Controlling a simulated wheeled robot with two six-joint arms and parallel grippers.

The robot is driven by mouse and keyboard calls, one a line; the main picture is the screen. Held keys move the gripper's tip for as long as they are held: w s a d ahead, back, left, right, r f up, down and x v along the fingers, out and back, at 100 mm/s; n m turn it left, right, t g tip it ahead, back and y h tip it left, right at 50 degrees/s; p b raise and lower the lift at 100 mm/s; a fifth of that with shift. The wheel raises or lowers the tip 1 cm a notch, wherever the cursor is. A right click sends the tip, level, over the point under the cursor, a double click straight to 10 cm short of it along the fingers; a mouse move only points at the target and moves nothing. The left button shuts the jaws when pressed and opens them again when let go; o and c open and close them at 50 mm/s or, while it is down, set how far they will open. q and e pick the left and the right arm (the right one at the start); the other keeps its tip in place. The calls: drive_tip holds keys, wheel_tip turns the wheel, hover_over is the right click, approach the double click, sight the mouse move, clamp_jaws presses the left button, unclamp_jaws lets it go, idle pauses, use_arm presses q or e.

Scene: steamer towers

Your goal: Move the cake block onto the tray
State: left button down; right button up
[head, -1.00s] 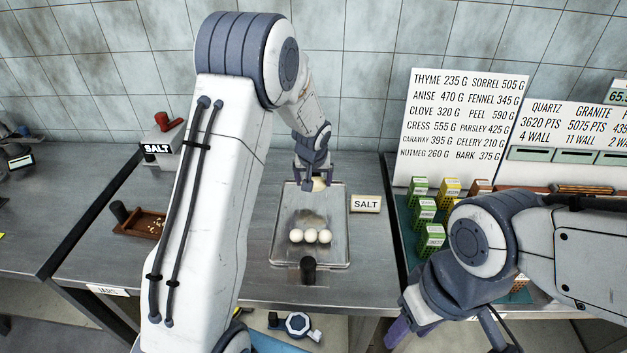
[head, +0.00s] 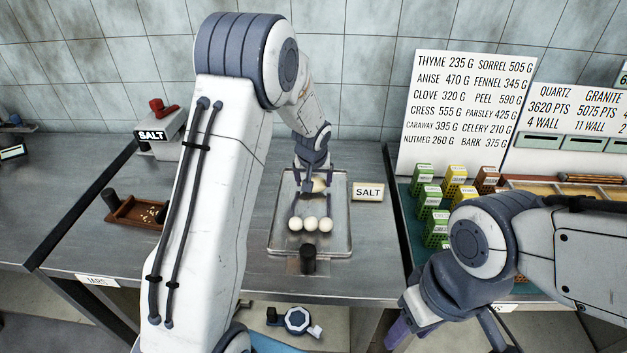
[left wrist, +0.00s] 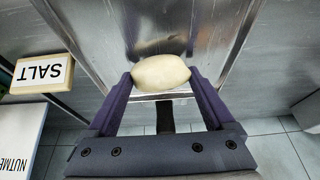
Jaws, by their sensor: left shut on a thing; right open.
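My left gripper (head: 319,187) is shut on a pale cream, rounded lump, the cake block (left wrist: 161,72). It also shows below the gripper in the head view (head: 319,185). The block is over the far part of the metal tray (head: 342,240); I cannot tell whether it touches the tray. Three white balls lie in a row on the tray's nearer part, apart from the block. In the left wrist view the block sits between both fingers, with the shiny tray behind it. My right gripper (head: 445,335) is open and empty at the lower right, cut by the frame edge.
A SALT sign (head: 368,191) stands right of the tray. A dark knob (head: 308,259) is at the tray's near edge. A brown wooden tray (head: 137,211) and a SALT box (head: 160,138) are at left. Labelled boxes (head: 440,198) stand at right. Bare counter lies beside the tray.

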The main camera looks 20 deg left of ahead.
sight(313, 202)
use_arm(q)
drive_tip(key=shift+f+b, duration=0.45)
drive_tip(key=shift+f, duration=0.05)
unclamp_jaws()
drive_tip(key=shift+r, duration=0.15)
drive_tip(key=v, duration=1)
drive_tip(key=shift+r, duration=0.15)
